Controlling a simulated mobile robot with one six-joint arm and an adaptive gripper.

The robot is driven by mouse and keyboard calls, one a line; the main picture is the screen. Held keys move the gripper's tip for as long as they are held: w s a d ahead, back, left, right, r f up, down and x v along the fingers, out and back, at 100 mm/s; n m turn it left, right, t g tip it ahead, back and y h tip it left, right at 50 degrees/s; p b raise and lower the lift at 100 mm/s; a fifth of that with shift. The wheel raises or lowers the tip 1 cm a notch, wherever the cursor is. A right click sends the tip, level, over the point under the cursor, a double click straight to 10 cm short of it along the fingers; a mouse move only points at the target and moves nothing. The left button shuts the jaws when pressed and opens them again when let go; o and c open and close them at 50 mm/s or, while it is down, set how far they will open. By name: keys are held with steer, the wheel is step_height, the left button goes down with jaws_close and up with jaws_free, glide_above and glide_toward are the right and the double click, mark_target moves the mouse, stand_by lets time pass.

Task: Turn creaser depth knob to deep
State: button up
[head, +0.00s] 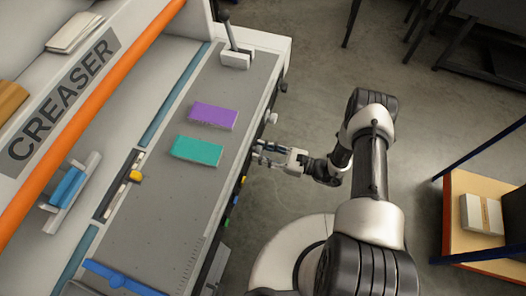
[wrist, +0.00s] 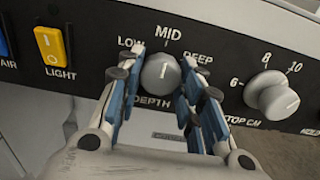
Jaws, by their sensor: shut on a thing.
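The grey round depth knob (wrist: 161,74) sits on the creaser's dark front panel, marked LOW, MID and DEEP above and DEPTH below. A short pale mark on its face looks close to upright, toward MID; its exact angle is hard to tell. My gripper (wrist: 160,66) is shut on the knob, with one blue-grey finger on each side. The fingers partly cover the lettering around it. In the head view my gripper (head: 262,152) reaches the front edge of the creaser (head: 205,75) from the right, and the depth knob is hidden there.
A stop gap knob (wrist: 272,97) sits close to the right finger. A yellow light switch (wrist: 54,47) and a blue air switch (wrist: 4,42) are to the left. Purple (head: 213,116) and teal (head: 197,151) stacks lie on the creaser bed. A shelf (head: 456,235) stands at right.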

steer(key=shift+m, duration=0.3)
steer(key=m+b, duration=0.5)
steer(key=m, duration=0.6)
steer(key=shift+s, duration=0.1)
steer(key=shift+b, duration=0.3)
steer(key=o, duration=1.1)
steer(key=shift+c, duration=0.2)
steer(key=shift+d, duration=0.1)
steer(key=v, duration=1.1)
steer(key=shift+s+d, duration=0.15)
steer(key=shift+d, duration=0.25)
